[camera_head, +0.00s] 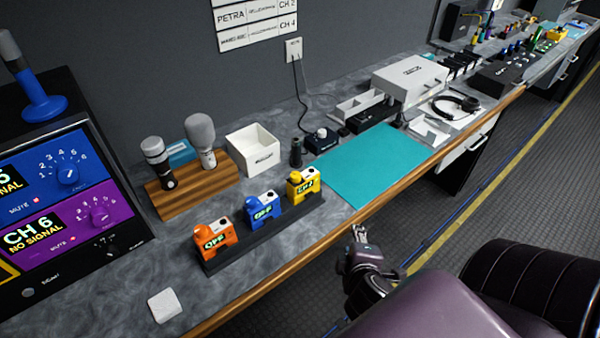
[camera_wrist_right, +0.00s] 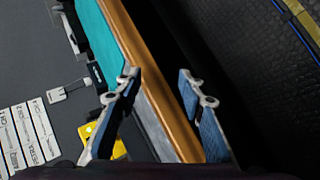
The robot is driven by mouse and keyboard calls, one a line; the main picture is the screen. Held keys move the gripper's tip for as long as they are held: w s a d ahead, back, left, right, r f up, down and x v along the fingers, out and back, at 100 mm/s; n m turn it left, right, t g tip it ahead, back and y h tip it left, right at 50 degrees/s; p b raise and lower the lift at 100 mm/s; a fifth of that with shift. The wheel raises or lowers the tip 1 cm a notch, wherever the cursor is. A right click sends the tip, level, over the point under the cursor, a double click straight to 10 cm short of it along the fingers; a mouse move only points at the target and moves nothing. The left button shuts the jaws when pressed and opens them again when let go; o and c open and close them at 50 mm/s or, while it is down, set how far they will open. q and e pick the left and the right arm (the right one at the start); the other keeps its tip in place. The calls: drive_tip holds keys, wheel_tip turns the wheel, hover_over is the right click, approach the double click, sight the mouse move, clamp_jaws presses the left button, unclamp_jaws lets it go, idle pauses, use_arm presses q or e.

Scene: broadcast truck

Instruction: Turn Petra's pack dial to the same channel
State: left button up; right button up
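Three small packs stand in a dark rack (camera_head: 268,238) on the counter: an orange one (camera_head: 216,243), a blue one (camera_head: 262,212) and a yellow one (camera_head: 302,187). Each has a lit display that seems to read OFF. Their dials are too small to read. A wall sign (camera_head: 258,22) has a row reading PETRA, CH 2; its middle word is unclear. My right gripper (camera_head: 357,236) hangs off the counter's front edge, right of the yellow pack. In the right wrist view it (camera_wrist_right: 160,84) is open and empty; yellow (camera_wrist_right: 95,142) shows behind a finger. My left gripper is out of view.
A receiver (camera_head: 60,215) at left shows blue and purple panels with dials; the purple reads CH 6, NO SIGNAL. A wooden board (camera_head: 190,198) holds microphones. A white bin (camera_head: 253,147) stands behind the packs. A teal mat (camera_head: 370,165) lies right of them. A chair (camera_head: 510,275) stands front right.

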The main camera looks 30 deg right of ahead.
sight(299, 178)
drive_tip(key=w+d+r+n+t+h, duration=0.15)
drive_tip(key=w+r+n+t, duration=0.4)
drive_tip(key=r+n, duration=0.55)
drive_tip(key=w+a+r+n+t+y, duration=0.2)
drive_tip(key=a+n+t+y, duration=0.4)
drive_tip(key=n, duration=1)
drive_tip(key=shift+w+a+f+n+g+y+p, duration=0.1)
drive_tip(key=shift+w+a+g+y+p, duration=0.35)
drive_tip(key=shift+w, duration=0.85)
drive_tip(key=shift+w+n+g+y+p, duration=0.15)
drive_tip(key=shift+w+y+p, duration=0.3)
drive_tip(key=shift+w+p, duration=0.6)
drive_tip(key=shift+w+a+f+n+g+y+p, duration=0.1)
drive_tip(key=shift+w+a+g+y+p, duration=0.25)
drive_tip(key=shift+w, duration=1.2)
drive_tip(key=shift+d, duration=0.1)
drive_tip(key=shift+r, duration=0.1)
clamp_jaws()
